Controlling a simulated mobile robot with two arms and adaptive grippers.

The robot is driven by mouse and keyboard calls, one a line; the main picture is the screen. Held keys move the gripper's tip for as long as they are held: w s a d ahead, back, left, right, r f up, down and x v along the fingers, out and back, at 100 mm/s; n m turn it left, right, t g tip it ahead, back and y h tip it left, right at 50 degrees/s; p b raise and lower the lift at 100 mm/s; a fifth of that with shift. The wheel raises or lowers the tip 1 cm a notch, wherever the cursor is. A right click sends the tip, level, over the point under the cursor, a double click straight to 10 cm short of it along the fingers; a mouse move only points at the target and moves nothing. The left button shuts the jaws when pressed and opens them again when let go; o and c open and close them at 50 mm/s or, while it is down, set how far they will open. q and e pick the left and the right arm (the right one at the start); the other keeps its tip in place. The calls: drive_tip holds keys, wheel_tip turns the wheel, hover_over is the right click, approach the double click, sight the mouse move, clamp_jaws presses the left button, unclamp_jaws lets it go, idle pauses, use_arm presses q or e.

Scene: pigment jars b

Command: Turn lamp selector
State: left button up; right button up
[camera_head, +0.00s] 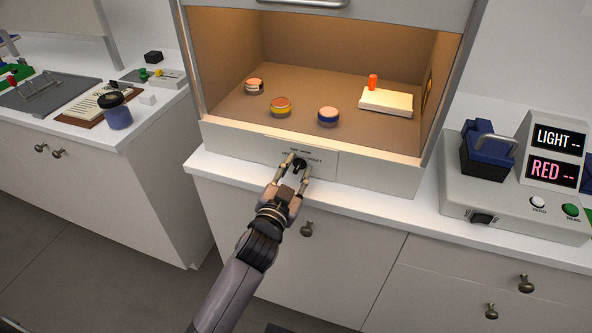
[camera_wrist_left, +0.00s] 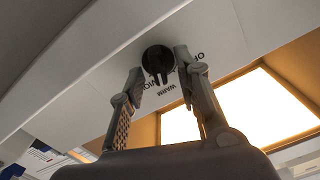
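The lamp selector (camera_head: 299,165) is a black round knob on the white front panel below the lit cabinet. It also shows in the left wrist view (camera_wrist_left: 157,60), with lettering around it that includes "WARM". My left gripper (camera_head: 295,162) is at the knob, its two fingers apart on either side of it. In the left wrist view the fingertips (camera_wrist_left: 158,63) flank the knob; I cannot tell whether they touch it. My right gripper is not in view.
Inside the cabinet stand several jars, among them a yellow-banded jar (camera_head: 281,107) and a blue-banded jar (camera_head: 328,117), and a white block (camera_head: 386,102) with an orange peg. A meter (camera_head: 520,170) reading "LIGHT" and "RED" stands on the right counter. A dark jar (camera_head: 117,113) stands left.

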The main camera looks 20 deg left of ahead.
use_arm(q)
drive_tip(key=shift+s, duration=0.1)
drive_tip(key=s, duration=1.2)
drive_tip(key=shift+a, duration=0.2)
drive_tip(key=s+f+g, duration=0.4)
drive_tip(key=f, duration=1.4)
drive_tip(key=s+f+g, duration=0.3)
drive_tip(key=f+g, duration=0.1)
drive_tip(key=f, duration=1.4)
drive_tip(key=s+a+f+g, duration=0.2)
drive_tip(key=s+f+g, duration=0.2)
drive_tip(key=s+f, duration=0.95)
drive_tip(key=s+a+f+g, duration=0.1)
drive_tip(key=s+f, duration=0.2)
drive_tip(key=s, duration=0.3)
drive_tip(key=s+a+f+n+g, duration=0.1)
drive_tip(key=s+f+g, duration=0.1)
drive_tip(key=s, duration=0.4)
drive_tip(key=s+a+f+n+g, duration=0.1)
drive_tip(key=s+a+f+g, duration=0.1)
drive_tip(key=s+f, duration=0.2)
drive_tip(key=s, duration=0.2)
drive_tip(key=shift+s+y, duration=0.3)
